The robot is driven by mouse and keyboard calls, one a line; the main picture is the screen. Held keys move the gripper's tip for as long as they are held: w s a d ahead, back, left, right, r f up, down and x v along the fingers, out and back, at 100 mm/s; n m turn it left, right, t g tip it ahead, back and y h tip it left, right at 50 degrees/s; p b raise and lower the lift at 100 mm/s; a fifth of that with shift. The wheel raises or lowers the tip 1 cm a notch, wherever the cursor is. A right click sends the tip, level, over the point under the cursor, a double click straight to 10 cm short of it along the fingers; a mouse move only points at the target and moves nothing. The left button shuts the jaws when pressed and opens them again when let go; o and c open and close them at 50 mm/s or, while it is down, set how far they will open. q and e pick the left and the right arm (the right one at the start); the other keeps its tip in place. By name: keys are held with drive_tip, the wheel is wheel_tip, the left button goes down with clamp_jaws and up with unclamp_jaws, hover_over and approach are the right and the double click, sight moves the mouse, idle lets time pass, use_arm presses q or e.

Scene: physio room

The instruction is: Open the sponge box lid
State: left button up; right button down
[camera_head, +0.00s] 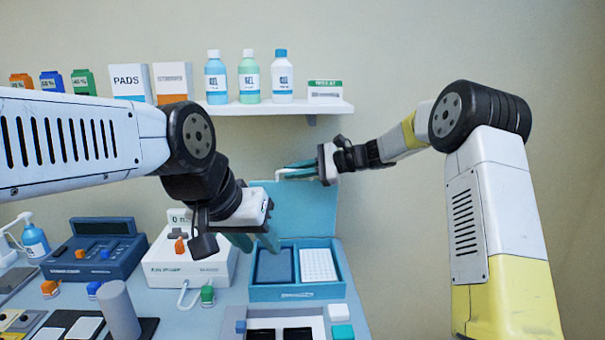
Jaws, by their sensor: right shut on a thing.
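The sponge box (297,292) is a teal box on the table at center right, with a dark blue pad in its left compartment and a white grid-like piece in its right one. Its teal lid (313,212) stands raised upright at the back, so the inside shows. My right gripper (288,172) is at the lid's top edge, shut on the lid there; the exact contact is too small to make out. My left gripper (256,243) points down over the box's left back corner, with its fingers apart and nothing seen between them.
A white device (190,264) and a dark blue console (95,249) stand left of the box. A grey cylinder (120,311) and a tray with dark slots (290,325) are in front. A wall shelf (270,107) with bottles and boxes hangs above.

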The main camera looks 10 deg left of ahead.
drive_tip(key=shift+m, duration=0.4)
drive_tip(key=w, duration=0.2)
drive_tip(key=w+a, duration=0.1)
drive_tip(key=w, duration=0.2)
drive_tip(key=shift+r, duration=0.2)
drive_tip(key=c, duration=1.8)
unclamp_jaws()
drive_tip(key=v, duration=0.7)
drive_tip(key=shift+d+r, duration=0.2)
drive_tip(key=shift+d, duration=0.15)
drive_tip(key=shift+d, duration=0.1)
